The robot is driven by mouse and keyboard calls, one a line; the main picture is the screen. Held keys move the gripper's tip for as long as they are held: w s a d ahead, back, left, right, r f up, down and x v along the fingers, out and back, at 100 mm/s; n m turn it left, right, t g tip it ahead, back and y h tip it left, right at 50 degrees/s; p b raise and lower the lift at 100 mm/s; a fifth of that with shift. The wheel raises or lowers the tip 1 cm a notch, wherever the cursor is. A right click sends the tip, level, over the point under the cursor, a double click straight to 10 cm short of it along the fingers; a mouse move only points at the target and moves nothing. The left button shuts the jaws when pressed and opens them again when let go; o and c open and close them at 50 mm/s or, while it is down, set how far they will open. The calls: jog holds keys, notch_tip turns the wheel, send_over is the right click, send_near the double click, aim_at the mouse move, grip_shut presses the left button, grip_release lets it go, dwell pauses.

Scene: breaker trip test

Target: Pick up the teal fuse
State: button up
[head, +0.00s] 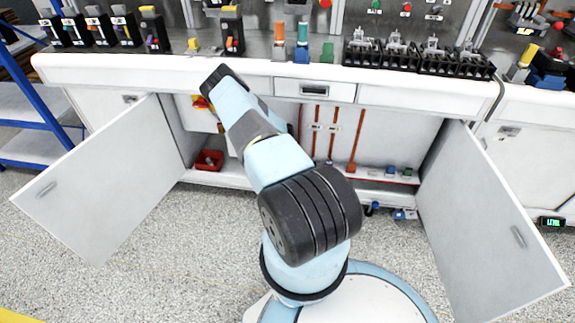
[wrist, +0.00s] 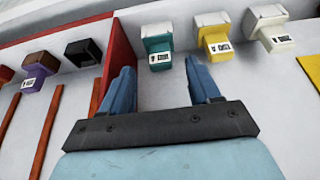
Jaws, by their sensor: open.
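The teal fuse (wrist: 156,43) shows in the wrist view, upper middle, on a pale surface with a small white label on its front. My gripper (wrist: 160,65) is open, with its two blue fingers spread left and right below the fuse in the picture. The fuse lies in line with the gap between the fingertips, apart from them, and nothing is held. In the head view my arm reaches toward the bench and open cabinet; the gripper cannot be made out there.
In the wrist view, a yellow fuse (wrist: 213,40) and a white fuse (wrist: 268,28) stand right of the teal one. A red divider (wrist: 121,38), a black fuse (wrist: 83,52) and a purple-brown fuse (wrist: 38,72) are left. Open cabinet doors (head: 95,185) (head: 490,225) flank my arm.

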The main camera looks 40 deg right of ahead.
jog(key=shift+w+d+f, duration=0.1)
jog(key=shift+w+d, duration=0.1)
jog(key=shift+d, duration=0.05)
jog(key=shift+x, duration=2.35)
jog(key=c, duration=0.9)
